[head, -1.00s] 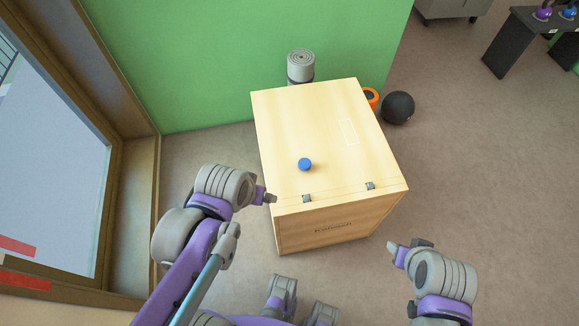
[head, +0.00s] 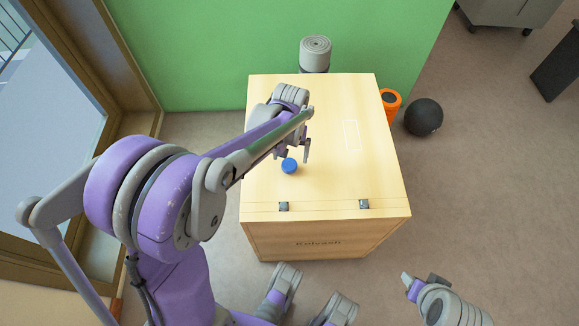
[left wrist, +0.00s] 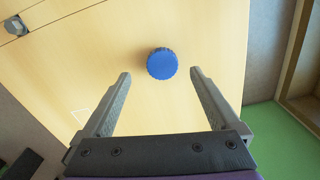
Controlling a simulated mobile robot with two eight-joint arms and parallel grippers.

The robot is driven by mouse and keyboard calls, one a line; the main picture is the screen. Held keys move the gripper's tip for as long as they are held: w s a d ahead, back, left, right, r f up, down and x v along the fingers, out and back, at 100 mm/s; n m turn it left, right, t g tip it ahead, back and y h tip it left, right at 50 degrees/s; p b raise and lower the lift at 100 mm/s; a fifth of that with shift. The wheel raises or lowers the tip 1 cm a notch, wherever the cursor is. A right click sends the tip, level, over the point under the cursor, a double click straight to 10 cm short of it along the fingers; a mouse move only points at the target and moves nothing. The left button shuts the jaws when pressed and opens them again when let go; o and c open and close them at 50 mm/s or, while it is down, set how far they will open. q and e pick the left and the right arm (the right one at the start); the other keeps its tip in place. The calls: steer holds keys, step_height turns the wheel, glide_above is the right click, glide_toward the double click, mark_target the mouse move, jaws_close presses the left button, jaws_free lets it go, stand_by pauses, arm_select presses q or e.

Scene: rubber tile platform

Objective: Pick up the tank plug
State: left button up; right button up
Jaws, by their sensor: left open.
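The tank plug (head: 289,166) is a small round blue cap with a ridged rim. It rests on top of the wooden box (head: 258,190), nearer its front left. It also shows in the left wrist view (left wrist: 162,64), just past the fingertips and between their lines. My left gripper (head: 293,152) is open and empty over the box, close to the plug in the head view. The left wrist view shows its two fingers (left wrist: 160,78) spread apart, neither touching the plug. My right gripper (head: 408,282) is off the box at lower right; its jaws are too unclear to judge.
Two small metal latches (head: 364,204) sit along the box's front edge. A grey roll (head: 315,50) stands behind the box by the green wall. An orange roller (head: 391,100) and a black ball (head: 424,117) are on the floor to the right. The box's right half is clear.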

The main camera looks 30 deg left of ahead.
mark_target(289, 165)
arm_select(q)
steer(key=f, duration=0.3)
steer(key=f+b, duration=0.1)
steer(key=f, duration=0.2)
steer(key=shift+s+a+b, duration=0.1)
steer(key=shift+s+b, duration=0.1)
steer(key=shift+b, duration=0.1)
steer(key=c, duration=1.4)
